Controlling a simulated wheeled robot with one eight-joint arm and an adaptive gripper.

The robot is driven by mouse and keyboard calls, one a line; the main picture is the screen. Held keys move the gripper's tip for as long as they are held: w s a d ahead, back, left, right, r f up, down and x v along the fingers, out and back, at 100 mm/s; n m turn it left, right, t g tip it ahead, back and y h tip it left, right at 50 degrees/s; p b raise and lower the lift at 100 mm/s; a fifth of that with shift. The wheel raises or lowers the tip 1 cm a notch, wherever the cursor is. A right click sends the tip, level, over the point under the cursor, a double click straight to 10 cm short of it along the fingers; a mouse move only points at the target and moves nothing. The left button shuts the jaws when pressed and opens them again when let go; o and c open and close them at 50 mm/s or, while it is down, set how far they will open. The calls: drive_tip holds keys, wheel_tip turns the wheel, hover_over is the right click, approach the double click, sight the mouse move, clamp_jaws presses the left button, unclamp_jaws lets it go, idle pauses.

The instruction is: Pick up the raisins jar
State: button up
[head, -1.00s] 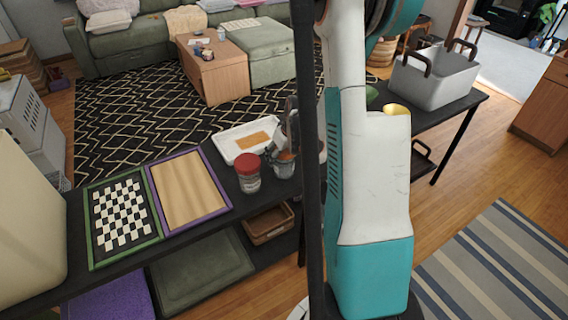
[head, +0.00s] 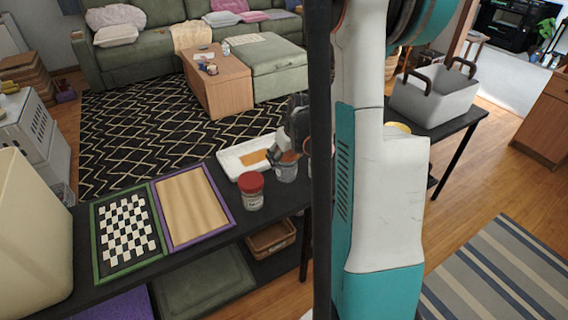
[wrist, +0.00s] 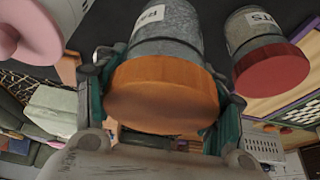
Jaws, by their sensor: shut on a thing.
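A grey jar with an orange lid (wrist: 165,92) fills the middle of the wrist view, its label only partly readable; I take it for the raisins jar. My gripper (wrist: 162,105) is shut on it, with a teal-edged finger on each side of the lid. In the head view the jar (head: 286,172) is partly hidden under my gripper (head: 292,150), at the dark table. I cannot tell whether its base touches the table. A red-lidded jar (head: 251,191) stands close beside it on the left; it also shows in the wrist view (wrist: 270,68).
The dark table (head: 225,238) also holds a white tray (head: 232,168), a purple-framed board (head: 190,207) and a checkered board (head: 125,232). A grey bin with handles (head: 432,97) stands at the right. A pink round object (wrist: 35,30) is near the left finger in the wrist view.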

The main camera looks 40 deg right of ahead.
wheel_tip(320, 180, up, 13)
drive_tip(key=p, duration=0.4)
drive_tip(key=shift+f, duration=0.2)
drive_tip(key=shift+r+m+h, duration=0.25)
drive_tip(key=shift+m+h, duration=0.05)
drive_tip(key=shift+m, duration=0.4)
drive_tip(key=m, duration=0.1)
drive_tip(key=m+h, duration=0.1)
drive_tip(key=m, duration=0.1)
drive_tip(key=m+g, duration=0.1)
drive_tip(key=shift+s+d, duration=0.15)
drive_tip(key=shift+d, duration=0.2)
drive_tip(key=m+g+h, duration=0.1)
drive_tip(key=m, duration=0.2)
drive_tip(key=shift+s+d+m, duration=0.1)
drive_tip(key=shift+s+m, duration=0.05)
drive_tip(key=shift+m, duration=0.25)
drive_tip(key=shift+s+d+m+g+h, duration=0.1)
drive_tip(key=shift+m+g+h, duration=0.1)
drive_tip(key=shift+m, duration=0.35)
drive_tip(key=shift+s+m+g+h, duration=0.1)
drive_tip(key=shift+m+g, duration=0.1)
drive_tip(key=shift+m, duration=0.35)
drive_tip(key=shift+s+m+g, duration=0.15)
drive_tip(key=shift+m+g, duration=0.25)
drive_tip(key=shift+m, duration=0.8)
